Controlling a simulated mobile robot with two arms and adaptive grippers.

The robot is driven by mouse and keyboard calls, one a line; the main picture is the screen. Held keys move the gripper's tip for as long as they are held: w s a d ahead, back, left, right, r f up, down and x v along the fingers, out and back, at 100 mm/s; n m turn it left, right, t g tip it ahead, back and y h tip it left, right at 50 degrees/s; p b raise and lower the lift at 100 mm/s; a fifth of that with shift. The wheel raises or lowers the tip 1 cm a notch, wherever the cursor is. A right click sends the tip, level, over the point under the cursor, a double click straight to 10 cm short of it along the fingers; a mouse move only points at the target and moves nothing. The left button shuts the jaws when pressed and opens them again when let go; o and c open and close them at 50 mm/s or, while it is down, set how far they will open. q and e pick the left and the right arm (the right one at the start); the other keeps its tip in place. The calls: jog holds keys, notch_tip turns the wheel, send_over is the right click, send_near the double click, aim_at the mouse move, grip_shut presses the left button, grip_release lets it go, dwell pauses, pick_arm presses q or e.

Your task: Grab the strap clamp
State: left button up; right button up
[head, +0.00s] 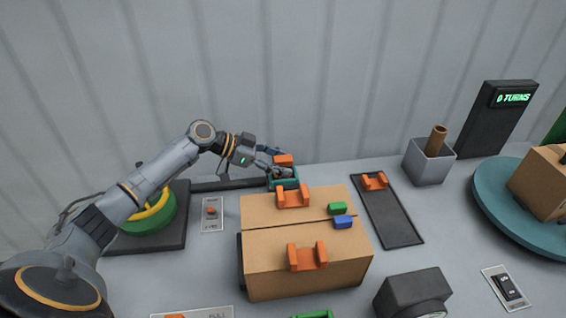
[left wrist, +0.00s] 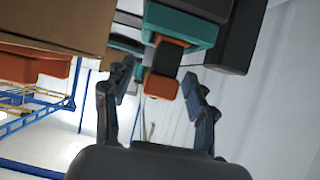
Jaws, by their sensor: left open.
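The likely strap clamp is a teal block (head: 284,184) with an orange block (head: 283,160) on it, behind the cardboard box. In the left wrist view the teal body (left wrist: 180,24) is at the top, with the orange part (left wrist: 161,87) hanging toward my fingers. My left gripper (head: 275,162) is at this piece, with fingers open. In the left wrist view the fingers (left wrist: 157,82) stand on either side of the orange part, with gaps, so it is not gripped. The fingers partly hide the piece in the head view. My right gripper is not in view.
A grey bin (head: 428,165) and teal turntable (head: 497,213) stand farther right.

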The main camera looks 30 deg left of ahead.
pick_arm(q)
jog(key=shift+w+d+f, duration=0.35)
grip_shut()
jog(key=shift+r, duration=0.1)
